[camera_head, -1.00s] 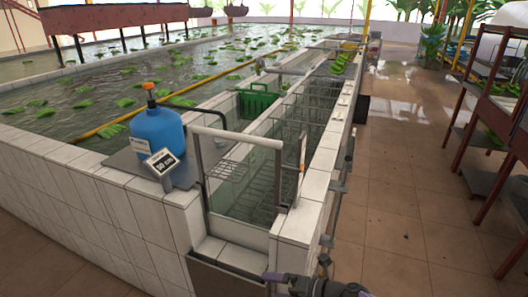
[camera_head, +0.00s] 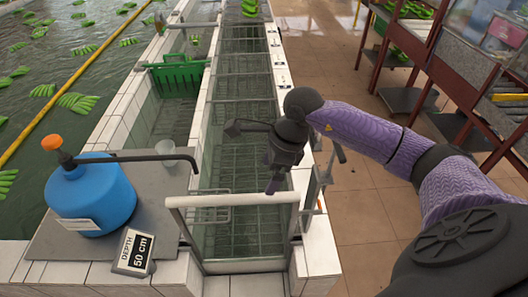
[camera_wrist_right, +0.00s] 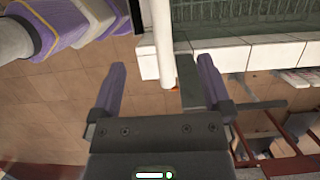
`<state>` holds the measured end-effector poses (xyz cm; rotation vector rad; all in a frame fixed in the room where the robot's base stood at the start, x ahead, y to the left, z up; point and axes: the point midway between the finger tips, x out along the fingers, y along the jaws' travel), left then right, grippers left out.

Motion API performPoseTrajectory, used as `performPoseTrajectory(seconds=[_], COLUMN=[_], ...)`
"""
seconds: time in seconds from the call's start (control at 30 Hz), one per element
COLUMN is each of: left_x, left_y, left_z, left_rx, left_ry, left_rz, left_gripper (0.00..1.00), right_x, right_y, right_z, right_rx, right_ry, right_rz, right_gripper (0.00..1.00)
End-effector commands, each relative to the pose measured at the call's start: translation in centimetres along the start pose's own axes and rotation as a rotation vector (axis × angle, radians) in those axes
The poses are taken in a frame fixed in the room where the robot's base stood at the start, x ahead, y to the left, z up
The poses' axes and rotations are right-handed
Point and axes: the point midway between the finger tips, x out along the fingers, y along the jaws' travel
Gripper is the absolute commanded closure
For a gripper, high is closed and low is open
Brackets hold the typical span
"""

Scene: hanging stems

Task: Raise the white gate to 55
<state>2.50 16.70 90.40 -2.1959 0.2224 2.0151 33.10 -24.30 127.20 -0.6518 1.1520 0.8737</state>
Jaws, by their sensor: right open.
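The white gate (camera_head: 232,200) is a pale frame with a clear panel, standing across the near end of the tiled channel. A sign beside it (camera_head: 134,251) reads "DEPTH 50 cm". My right gripper (camera_head: 273,184) is above the channel, close to the gate's top bar at its right end. In the right wrist view my gripper (camera_wrist_right: 161,66) is open, with both purple fingers apart. A white bar (camera_wrist_right: 162,35) and a grey plate (camera_wrist_right: 188,82) show between and beyond the fingers. I cannot tell whether they touch. My left gripper is out of view.
A blue tank (camera_head: 90,197) with an orange cap and black spout stands on a slab left of the gate. A small clear cup (camera_head: 165,150) is behind it. A green crate (camera_head: 180,75) sits in the side channel. Red-framed racks (camera_head: 455,75) stand right; floor between is clear.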

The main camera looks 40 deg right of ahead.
Motion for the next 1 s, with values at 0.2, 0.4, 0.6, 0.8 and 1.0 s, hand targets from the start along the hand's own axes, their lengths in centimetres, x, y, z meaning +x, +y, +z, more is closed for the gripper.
performPoseTrajectory(seconds=[0.2,0.4,0.6,0.8,1.0], left_x=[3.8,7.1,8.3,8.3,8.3], left_y=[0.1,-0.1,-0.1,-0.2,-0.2], left_z=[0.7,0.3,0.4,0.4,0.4], left_rx=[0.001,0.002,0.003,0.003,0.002], left_ry=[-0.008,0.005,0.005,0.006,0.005], left_rz=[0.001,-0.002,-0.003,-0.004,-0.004], left_gripper=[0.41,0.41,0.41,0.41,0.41], right_x=[5.5,9.2,10.7,10.7,10.7], right_y=[0.0,0.0,0.0,0.0,0.0], right_z=[-0.1,-0.1,0.0,0.1,0.1], right_rx=[0.002,0.001,0.003,0.004,0.004], right_ry=[-0.004,-0.004,-0.004,-0.005,-0.005], right_rz=[0.003,0.001,0.001,0.002,0.002], right_gripper=[0.0,0.0,0.0,0.0,0.21])
